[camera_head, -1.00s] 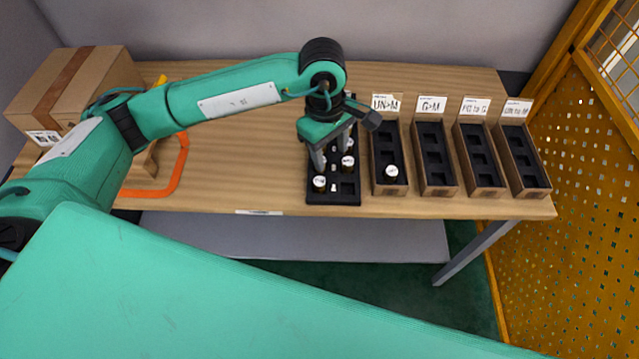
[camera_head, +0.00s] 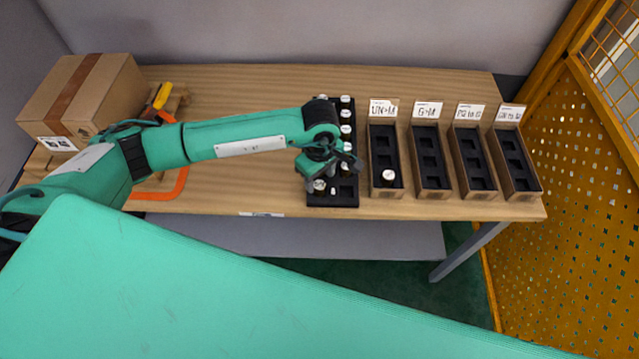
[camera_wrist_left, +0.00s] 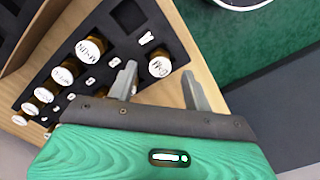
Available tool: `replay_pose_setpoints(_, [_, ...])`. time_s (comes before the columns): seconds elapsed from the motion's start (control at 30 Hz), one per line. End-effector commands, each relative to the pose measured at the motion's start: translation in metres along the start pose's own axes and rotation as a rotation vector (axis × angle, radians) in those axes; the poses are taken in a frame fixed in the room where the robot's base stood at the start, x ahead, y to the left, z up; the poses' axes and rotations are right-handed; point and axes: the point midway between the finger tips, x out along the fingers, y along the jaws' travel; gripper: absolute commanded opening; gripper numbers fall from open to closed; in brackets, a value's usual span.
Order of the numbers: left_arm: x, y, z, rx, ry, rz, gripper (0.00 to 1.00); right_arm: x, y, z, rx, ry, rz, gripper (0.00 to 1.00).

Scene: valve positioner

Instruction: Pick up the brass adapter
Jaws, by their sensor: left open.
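Several brass adapters with white labelled tops stand in a black tray (camera_head: 345,198) on the table. The one nearest my gripper (camera_wrist_left: 160,64) is at the tray's front-left corner, upright, and shows in the head view as a white top (camera_head: 319,186). My left gripper (camera_head: 322,181) is open right above this corner. In the left wrist view its fingertips (camera_wrist_left: 159,72) lie to either side of the adapter's top, with no clear contact. The arm hides part of the tray in the head view. My right gripper is not in view.
Several labelled open boxes stand right of the tray; the nearest box (camera_head: 374,190) holds one white-topped piece (camera_head: 388,177). A cardboard box (camera_head: 110,85) and an orange frame (camera_head: 180,182) are at the left. A yellow perforated fence (camera_head: 560,170) is at the right.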

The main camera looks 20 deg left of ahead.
Motion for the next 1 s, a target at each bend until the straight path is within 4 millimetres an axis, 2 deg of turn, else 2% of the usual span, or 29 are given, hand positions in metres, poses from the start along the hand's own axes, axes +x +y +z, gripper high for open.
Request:
replay_pose_setpoints(0.03, [0.002, -0.001, -0.001, -0.002, -0.001, -0.003, 0.51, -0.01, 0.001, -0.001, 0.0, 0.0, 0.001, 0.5])
replay_pose_setpoints(0.2, [0.023, -0.001, -0.001, -0.001, 0.0, -0.002, 0.51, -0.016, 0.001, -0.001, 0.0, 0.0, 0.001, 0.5])
replay_pose_setpoints(0.47, [0.028, 0.0, -0.001, 0.0, 0.0, 0.0, 0.51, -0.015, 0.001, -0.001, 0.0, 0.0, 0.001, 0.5])
replay_pose_setpoints(0.57, [0.028, 0.0, -0.001, 0.0, 0.0, 0.0, 0.35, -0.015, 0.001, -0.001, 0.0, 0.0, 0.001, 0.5])
replay_pose_setpoints(0.73, [0.028, 0.0, -0.001, 0.0, 0.0, 0.0, 0.02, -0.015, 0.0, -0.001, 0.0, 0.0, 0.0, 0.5])
replay_pose_setpoints(1.0, [0.027, 0.0, -0.001, 0.0, 0.0, 0.001, 0.01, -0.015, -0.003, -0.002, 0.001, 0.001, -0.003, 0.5])
